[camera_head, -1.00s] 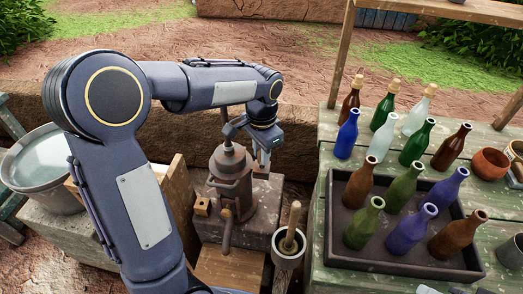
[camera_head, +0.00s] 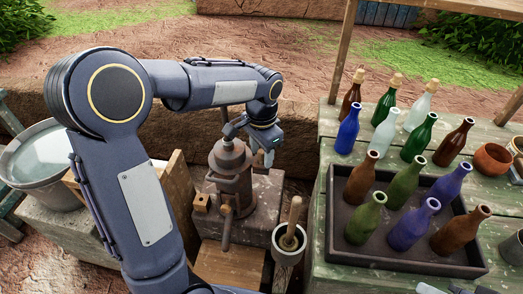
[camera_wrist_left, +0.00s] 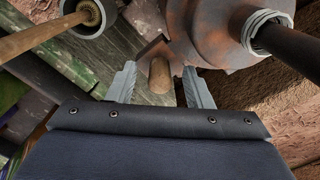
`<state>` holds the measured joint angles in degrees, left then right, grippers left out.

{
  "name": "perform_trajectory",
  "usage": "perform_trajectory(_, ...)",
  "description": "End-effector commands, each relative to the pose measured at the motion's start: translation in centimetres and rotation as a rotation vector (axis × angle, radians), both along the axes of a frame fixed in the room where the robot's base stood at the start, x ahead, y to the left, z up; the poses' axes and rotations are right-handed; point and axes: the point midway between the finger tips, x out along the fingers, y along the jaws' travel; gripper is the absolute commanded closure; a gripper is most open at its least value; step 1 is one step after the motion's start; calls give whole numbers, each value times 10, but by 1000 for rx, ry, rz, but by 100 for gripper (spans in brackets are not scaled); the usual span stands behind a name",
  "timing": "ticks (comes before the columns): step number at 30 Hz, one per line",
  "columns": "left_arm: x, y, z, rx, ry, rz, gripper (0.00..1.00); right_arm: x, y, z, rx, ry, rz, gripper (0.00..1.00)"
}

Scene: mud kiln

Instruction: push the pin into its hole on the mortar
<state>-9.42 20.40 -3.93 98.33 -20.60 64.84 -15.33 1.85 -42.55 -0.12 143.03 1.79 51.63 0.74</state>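The mortar (camera_head: 231,172) is a rusty, dark metal vessel standing upright on a stone block in the head view; its rounded body (camera_wrist_left: 205,30) fills the upper middle of the left wrist view. A short wooden pin (camera_wrist_left: 160,76) sticks out beside a brown bracket on the mortar. How deep it sits, and its hole, cannot be seen. My left gripper (camera_head: 268,158) is at the mortar's right side. In the left wrist view its two pale fingers (camera_wrist_left: 160,82) are spread either side of the pin, with gaps on both sides. My right gripper is not in view.
A small bowl with a wooden pestle (camera_head: 292,222) stands in front, right of the mortar. A green table (camera_head: 315,240) with a dark tray (camera_head: 333,205) of several bottles is on the right. A metal bucket (camera_head: 25,190) stands at the left.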

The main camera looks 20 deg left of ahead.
Motion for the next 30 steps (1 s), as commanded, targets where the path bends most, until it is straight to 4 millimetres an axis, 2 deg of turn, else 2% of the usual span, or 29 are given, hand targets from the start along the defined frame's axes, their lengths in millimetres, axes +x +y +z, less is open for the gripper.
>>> perform_trajectory(8, 0, 0, 4, -1, -1, 0, 54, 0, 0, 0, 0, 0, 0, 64)
perform_trajectory(21, 1, 0, 70, -1, -3, 0, 54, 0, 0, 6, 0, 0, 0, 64)
perform_trajectory(30, 0, 0, 78, 0, 0, -1, 54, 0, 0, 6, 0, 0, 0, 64)
